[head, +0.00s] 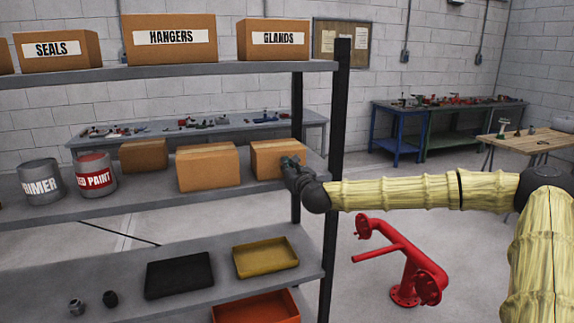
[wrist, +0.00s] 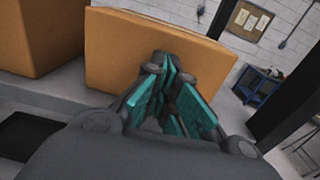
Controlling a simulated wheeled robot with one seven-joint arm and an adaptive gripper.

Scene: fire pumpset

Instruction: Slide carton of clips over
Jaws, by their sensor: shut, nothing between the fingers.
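My gripper (head: 291,164) is shut and empty at the right end of the rack's middle shelf. It is close against the right side of a brown carton (head: 272,158); I cannot tell for certain whether it touches. This carton shows no readable label. In the wrist view the same carton (wrist: 125,50) stands right in front of my gripper (wrist: 172,72) with its teal pads. A second, larger plain carton (head: 208,167) stands to its left, with a gap between them. A lower carton (head: 143,155) is farther left. No carton in view reads "clips".
A primer can (head: 41,183) and a red paint can (head: 96,178) stand left on the middle shelf (head: 190,201). Cartons marked seals, hangers and glands sit above. A black rack post (head: 337,130) rises just right of my gripper. A red pipe stand (head: 410,265) is on the floor.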

